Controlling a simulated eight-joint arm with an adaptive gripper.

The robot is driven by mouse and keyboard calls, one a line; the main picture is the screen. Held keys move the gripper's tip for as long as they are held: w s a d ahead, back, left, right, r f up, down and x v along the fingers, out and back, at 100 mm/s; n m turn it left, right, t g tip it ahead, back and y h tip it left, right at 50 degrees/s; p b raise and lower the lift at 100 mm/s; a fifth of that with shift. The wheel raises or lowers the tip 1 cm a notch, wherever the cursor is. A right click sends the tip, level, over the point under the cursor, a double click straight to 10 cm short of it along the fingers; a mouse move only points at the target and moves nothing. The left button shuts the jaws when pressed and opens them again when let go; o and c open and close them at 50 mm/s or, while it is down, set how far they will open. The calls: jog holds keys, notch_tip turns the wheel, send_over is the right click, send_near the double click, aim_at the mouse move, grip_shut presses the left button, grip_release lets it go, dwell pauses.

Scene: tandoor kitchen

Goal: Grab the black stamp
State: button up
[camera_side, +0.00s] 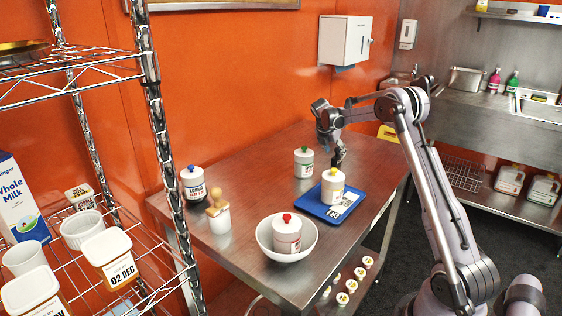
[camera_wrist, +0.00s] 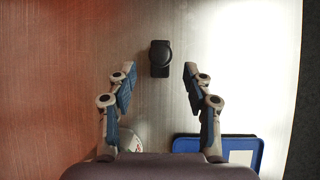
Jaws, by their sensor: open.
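The black stamp (camera_wrist: 160,58) stands on the steel table in the wrist view, seen from above, with a round dark top on a squarish base. My gripper (camera_wrist: 159,80) is open and empty, its two fingers apart on either side of the picture's middle. The stamp lies just ahead of the gap between the fingertips, nearer the left-right middle, and is not held. In the side view my gripper (camera_side: 339,156) points down over the far right part of the table. I cannot make out the stamp there.
A green-knobbed jar (camera_side: 304,163), a white bowl (camera_side: 264,240) with a red-knobbed jar, and a blue-knobbed jar (camera_side: 193,184) share the table.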

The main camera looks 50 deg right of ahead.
aim_at(336, 155)
jog(key=x, duration=0.4)
jog(key=shift+c, duration=0.3)
grip_shut()
jog(key=shift+r, duration=0.1)
